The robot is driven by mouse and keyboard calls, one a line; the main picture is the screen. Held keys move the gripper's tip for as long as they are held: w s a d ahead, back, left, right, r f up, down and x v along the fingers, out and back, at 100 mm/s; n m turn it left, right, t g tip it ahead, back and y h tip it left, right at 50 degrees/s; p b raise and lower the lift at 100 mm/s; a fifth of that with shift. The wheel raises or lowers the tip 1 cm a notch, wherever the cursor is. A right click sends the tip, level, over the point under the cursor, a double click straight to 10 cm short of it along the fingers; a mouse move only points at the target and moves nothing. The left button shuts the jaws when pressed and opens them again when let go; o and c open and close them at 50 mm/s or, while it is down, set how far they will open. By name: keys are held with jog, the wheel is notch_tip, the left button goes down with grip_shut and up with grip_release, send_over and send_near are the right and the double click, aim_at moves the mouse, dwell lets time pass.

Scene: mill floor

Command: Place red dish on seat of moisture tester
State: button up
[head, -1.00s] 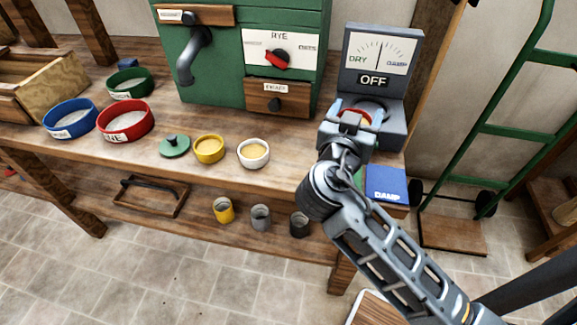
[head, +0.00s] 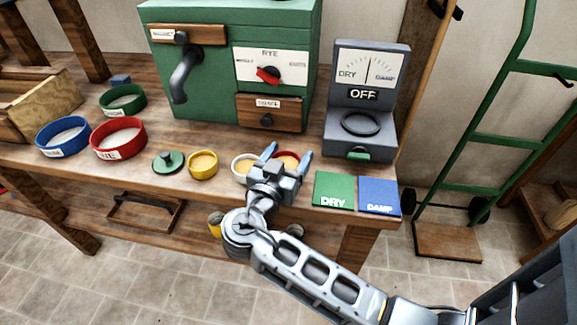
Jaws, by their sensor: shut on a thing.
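The moisture tester (head: 366,80) stands at the right of the bench, its dial marked DRY and DAMP and its sign reading OFF. Its seat (head: 361,123), a dark ring on the base, is empty. My gripper (head: 287,156) is left of the tester, near the bench's front edge, its blue-grey fingers on either side of the red dish (head: 288,157). It is shut on the dish, most of which the gripper hides. Whether the dish touches the bench I cannot tell.
A white dish (head: 238,169) sits just left of my gripper, partly hidden, with a yellow dish (head: 203,165) and green lid (head: 168,162) further left. Green DRY (head: 334,190) and blue DAMP (head: 380,196) pads lie before the tester. A green machine (head: 220,70) stands behind.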

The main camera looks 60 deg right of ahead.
aim_at(289, 166)
jog(key=shift+f, duration=1.65)
jog(key=shift+f+b, duration=0.2)
jog(key=shift+b, duration=0.1)
jog(key=o, duration=1.1)
jog(key=shift+r+p, duration=0.15)
jog(key=shift+p, duration=0.45)
